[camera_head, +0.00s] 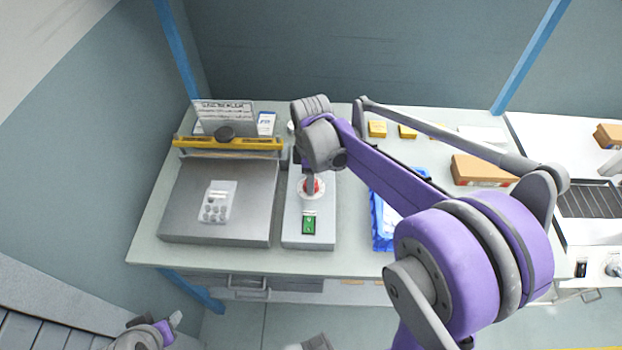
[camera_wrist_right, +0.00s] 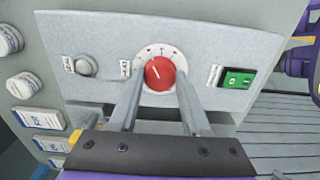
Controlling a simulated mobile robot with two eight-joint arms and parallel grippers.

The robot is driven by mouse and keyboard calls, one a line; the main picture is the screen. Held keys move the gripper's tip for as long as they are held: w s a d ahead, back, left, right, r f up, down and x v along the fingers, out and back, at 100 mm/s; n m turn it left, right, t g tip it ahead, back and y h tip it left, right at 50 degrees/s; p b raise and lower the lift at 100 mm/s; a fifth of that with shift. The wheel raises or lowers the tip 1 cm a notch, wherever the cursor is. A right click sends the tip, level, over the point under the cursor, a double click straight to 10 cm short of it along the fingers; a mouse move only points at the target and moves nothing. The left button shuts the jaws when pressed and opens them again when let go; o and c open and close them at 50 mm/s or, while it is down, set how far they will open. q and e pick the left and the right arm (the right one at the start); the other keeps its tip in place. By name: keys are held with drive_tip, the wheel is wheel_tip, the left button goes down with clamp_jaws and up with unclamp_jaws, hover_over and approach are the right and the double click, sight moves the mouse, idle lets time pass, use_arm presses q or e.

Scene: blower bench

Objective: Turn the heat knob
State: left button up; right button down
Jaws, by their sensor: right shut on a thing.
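The heat knob (camera_wrist_right: 160,73) is a red round knob on a white dial with tick marks, set in the grey control panel (camera_wrist_right: 220,50). A pale pointer line on it leans to the upper left in the right wrist view. My right gripper (camera_wrist_right: 160,92) has one finger on each side of the knob and is shut on it. In the head view the red knob (camera_head: 312,187) shows just below the right wrist, which hides part of the panel. At the bottom left, part of my left arm's end (camera_head: 150,332) shows; its jaws cannot be made out.
A green switch (camera_head: 309,225) sits beside the knob, also visible in the right wrist view (camera_wrist_right: 237,79). A grey button (camera_wrist_right: 86,66) is on its other side. A grey plate with a yellow bar (camera_head: 228,145) stands left. A blue tray (camera_head: 378,232) and cardboard box (camera_head: 484,169) lie right.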

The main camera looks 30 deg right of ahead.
idle(0.3)
drive_tip(key=shift+c, duration=1.8)
unclamp_jaws()
drive_tip(key=shift+r, duration=0.1)
wheel_tip(320, 180, up, 11)
drive_tip(key=shift+p, duration=0.4)
drive_tip(key=s+a+f+m+t, duration=0.2)
drive_tip(key=s+a+f+m, duration=0.1)
drive_tip(key=s, duration=0.5)
drive_tip(key=s+a+f+m+t, duration=0.3)
drive_tip(key=s+f+m, duration=0.3)
drive_tip(key=s+m, duration=0.2)
drive_tip(key=shift+a+m+p, duration=0.3)
drive_tip(key=shift+a, duration=0.15)
